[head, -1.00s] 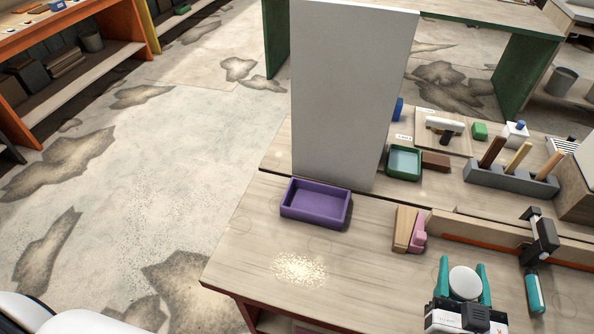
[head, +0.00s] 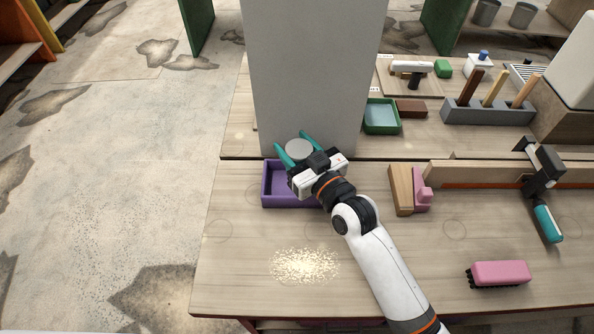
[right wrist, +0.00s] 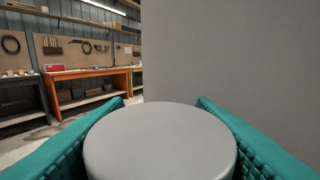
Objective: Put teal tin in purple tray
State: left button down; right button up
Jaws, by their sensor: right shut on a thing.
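The purple tray (head: 288,201) sits on the wooden bench in front of a tall grey panel, partly covered by my right gripper and wrist. My right gripper (head: 293,142) has teal fingers and is shut on a round tin (head: 299,150) with a flat grey top. The tin appears above the rear of the tray; the exact gap is hard to tell. In the right wrist view the tin (right wrist: 160,145) stands between the two fingers, and only its grey top and rim show, so its side colour is hidden. My left gripper is not in view.
The tall grey panel (head: 310,70) stands right behind the tray. A wood block with a pink piece (head: 422,193), a pink brush (head: 499,273) and a teal-handled clamp (head: 547,222) lie to the right. Pale shavings (head: 304,266) lie in front. A green tray (head: 381,117) is behind.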

notch_tip(320, 180, down, 2)
notch_tip(320, 180, down, 3)
jog(key=shift+f, duration=0.3)
jog(key=o, duration=1.1)
jog(key=shift+f, duration=0.15)
jog(key=shift+c, duration=0.2)
jog(key=b+v, duration=0.1)
jog(key=v, duration=1.1)
